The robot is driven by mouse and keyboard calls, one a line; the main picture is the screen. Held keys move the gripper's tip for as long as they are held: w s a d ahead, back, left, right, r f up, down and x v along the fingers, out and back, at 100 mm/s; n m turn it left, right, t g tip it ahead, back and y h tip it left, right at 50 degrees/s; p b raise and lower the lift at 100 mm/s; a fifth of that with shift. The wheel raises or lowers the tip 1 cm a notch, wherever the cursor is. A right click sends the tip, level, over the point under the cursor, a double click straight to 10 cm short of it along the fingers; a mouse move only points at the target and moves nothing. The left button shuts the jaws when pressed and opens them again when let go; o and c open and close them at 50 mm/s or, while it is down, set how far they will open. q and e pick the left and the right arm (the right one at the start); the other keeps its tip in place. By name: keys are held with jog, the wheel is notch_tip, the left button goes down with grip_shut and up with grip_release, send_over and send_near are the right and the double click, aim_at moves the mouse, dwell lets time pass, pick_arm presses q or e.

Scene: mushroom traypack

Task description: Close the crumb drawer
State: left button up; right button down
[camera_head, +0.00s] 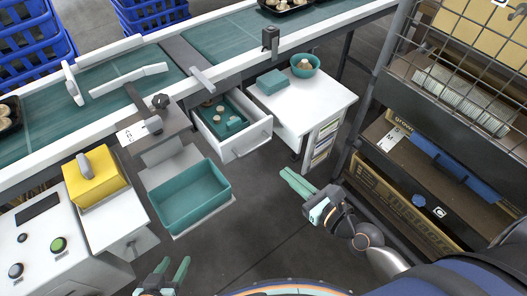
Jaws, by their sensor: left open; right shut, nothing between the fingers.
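The white drawer (263,129) stands pulled out from under the conveyor, left of the white cabinet. Its bar handle (251,147) is on the front face. Inside lie a small teal tray and several mushroom pieces. My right gripper (288,176) is shut and empty, in the air below and right of the drawer front, apart from the handle. My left gripper (171,268) is open and empty at the bottom of the view, far from the drawer.
A teal bin (188,222) sits on a grey stand left of the drawer. The white cabinet (330,101) carries a bowl (305,65) and a teal block (272,82). A shelf rack (400,152) stands at right. Floor before the drawer is open.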

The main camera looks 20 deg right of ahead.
aim_at(257, 148)
jog(key=b+x, duration=0.1)
jog(key=x, duration=0.9)
jog(key=shift+w+f, duration=0.1)
jog(key=shift+w, duration=0.05)
jog(key=shift+w+a, duration=0.1)
